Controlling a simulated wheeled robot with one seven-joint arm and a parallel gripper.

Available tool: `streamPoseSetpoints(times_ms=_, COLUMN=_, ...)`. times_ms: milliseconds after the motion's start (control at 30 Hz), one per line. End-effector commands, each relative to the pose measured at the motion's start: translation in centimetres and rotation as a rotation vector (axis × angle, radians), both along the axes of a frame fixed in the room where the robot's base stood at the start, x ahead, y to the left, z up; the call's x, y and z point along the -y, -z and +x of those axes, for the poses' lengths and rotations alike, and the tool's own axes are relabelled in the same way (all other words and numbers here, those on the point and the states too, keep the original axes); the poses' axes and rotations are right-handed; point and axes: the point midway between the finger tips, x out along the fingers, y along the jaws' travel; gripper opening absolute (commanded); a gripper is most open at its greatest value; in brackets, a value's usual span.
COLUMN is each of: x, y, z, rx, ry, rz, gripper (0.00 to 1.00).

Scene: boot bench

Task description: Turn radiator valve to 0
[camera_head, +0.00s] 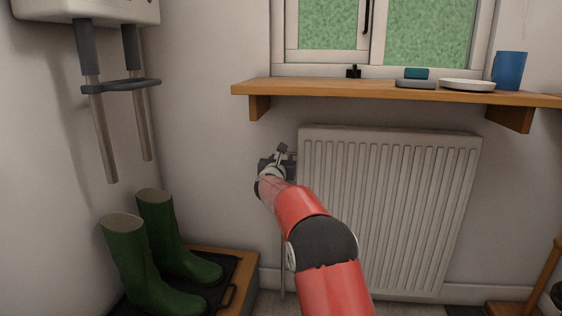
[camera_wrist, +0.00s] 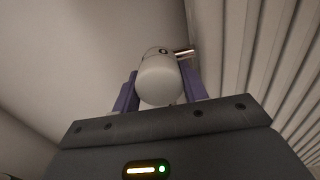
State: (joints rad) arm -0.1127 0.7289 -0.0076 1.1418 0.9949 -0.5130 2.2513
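The radiator valve (camera_wrist: 160,82) is a rounded white knob in the wrist view, beside the ribbed radiator. A small dark ring-like mark shows near its far end, with a short metal stem to the right. My gripper (camera_wrist: 159,92) has one purple finger on each side of the knob. The fingers appear to touch it on both sides. In the head view my gripper (camera_head: 281,158) is at the radiator's upper left edge, and the arm and gripper mostly hide the valve. The radiator (camera_head: 410,200) hangs on the wall under the shelf.
A wooden shelf (camera_head: 330,88) above the radiator carries a blue cup (camera_head: 509,70), a white dish (camera_head: 467,85) and a stacked teal and grey item (camera_head: 415,78). Green boots (camera_head: 165,250) stand on a tray at lower left. A wall unit with grey bars (camera_head: 120,87) hangs at upper left.

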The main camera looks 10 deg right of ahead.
Motion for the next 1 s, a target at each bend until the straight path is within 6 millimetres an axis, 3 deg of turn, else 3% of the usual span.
streamPoseSetpoints(times_ms=133, x=0.00, y=0.00, z=-0.01, rx=0.000, ry=0.000, rz=0.000, gripper=0.20)
streamPoseSetpoints(times_ms=467, x=0.00, y=0.00, z=-0.02, rx=-0.017, ry=0.000, rz=-0.050, gripper=0.20)
streamPoseSetpoints(times_ms=1000, x=0.16, y=-0.09, z=-0.06, rx=-0.152, ry=-0.001, rz=-0.465, gripper=0.20)
